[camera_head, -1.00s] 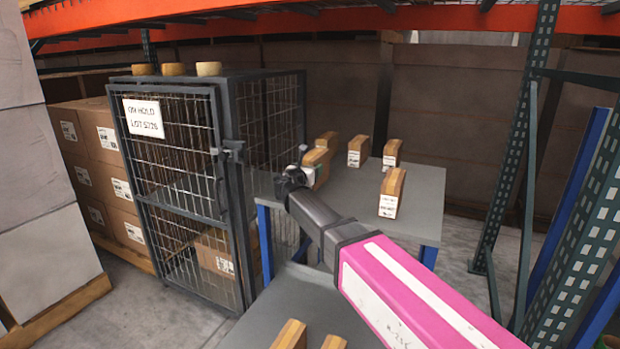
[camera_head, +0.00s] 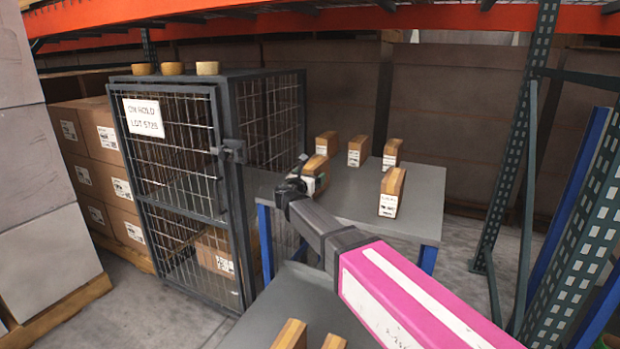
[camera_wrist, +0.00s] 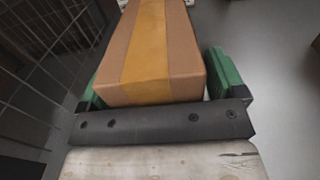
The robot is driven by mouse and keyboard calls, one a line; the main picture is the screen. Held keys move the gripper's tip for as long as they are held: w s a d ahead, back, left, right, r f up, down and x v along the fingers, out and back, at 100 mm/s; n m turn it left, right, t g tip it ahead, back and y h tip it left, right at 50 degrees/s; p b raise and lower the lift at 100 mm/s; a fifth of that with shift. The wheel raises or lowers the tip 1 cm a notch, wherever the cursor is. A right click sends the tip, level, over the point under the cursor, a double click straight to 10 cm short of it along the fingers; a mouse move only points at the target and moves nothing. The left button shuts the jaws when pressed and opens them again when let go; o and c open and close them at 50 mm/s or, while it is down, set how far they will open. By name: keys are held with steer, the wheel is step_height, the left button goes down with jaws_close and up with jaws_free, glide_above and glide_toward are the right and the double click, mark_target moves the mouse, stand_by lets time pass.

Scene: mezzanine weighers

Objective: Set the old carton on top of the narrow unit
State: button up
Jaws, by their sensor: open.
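A brown carton with a yellow-tan tape band (camera_wrist: 150,45) lies between the green fingers of my gripper (camera_wrist: 163,75) in the wrist view. A narrow gap shows by the right finger; contact on the left is unclear. In the head view my gripper (camera_head: 313,182) is low at the left side of the grey table (camera_head: 350,200), largely hiding this carton (camera_head: 316,162). My gripper is open around it. I cannot tell which carton is the old one. A tall dark mesh cage (camera_head: 175,150) with a hold sign stands left of the table; it may be the narrow unit.
Several similar cartons stand on the table, including one at the right (camera_head: 392,192) and one at the back (camera_head: 359,151). Three small round containers (camera_head: 172,69) sit on the cage's top front edge. A nearer grey surface (camera_head: 262,322) holds two cartons. Green rack posts (camera_head: 515,160) stand right.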

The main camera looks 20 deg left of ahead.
steer(key=shift+r, duration=0.15)
steer(key=s+a, duration=0.1)
steer(key=s, duration=1.1)
